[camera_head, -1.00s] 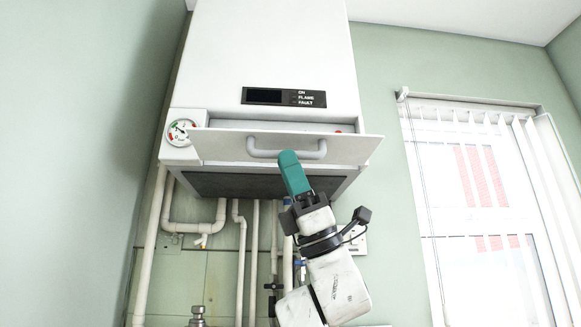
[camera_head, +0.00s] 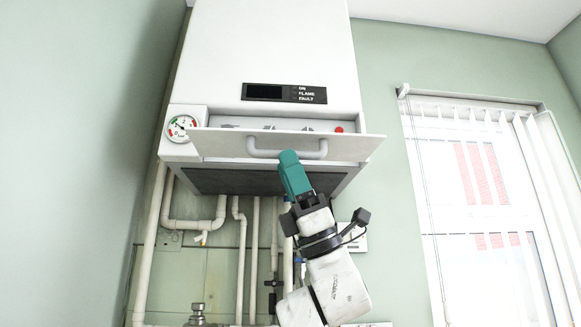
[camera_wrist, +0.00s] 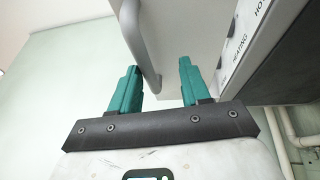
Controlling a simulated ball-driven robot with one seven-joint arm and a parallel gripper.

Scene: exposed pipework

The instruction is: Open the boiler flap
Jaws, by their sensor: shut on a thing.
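The white boiler flap (camera_head: 220,146) hangs partly open, tilted out from the boiler (camera_head: 275,50), and the control panel (camera_head: 285,126) shows behind its upper edge. A grey bar handle (camera_head: 265,154) is on the flap's front. My gripper (camera_head: 290,160) is at the right part of this handle, coming from below, and is shut on it. In the wrist view the teal fingers (camera_wrist: 159,68) stand on both sides of the handle (camera_wrist: 137,40), with the flap (camera_wrist: 190,30) behind. The exact contact is partly hidden.
A pressure gauge (camera_head: 181,127) sits left of the flap. Several white pipes (camera_head: 242,255) run down below the boiler. A window with blinds (camera_head: 470,190) is on the right. The space in front of the flap is otherwise clear.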

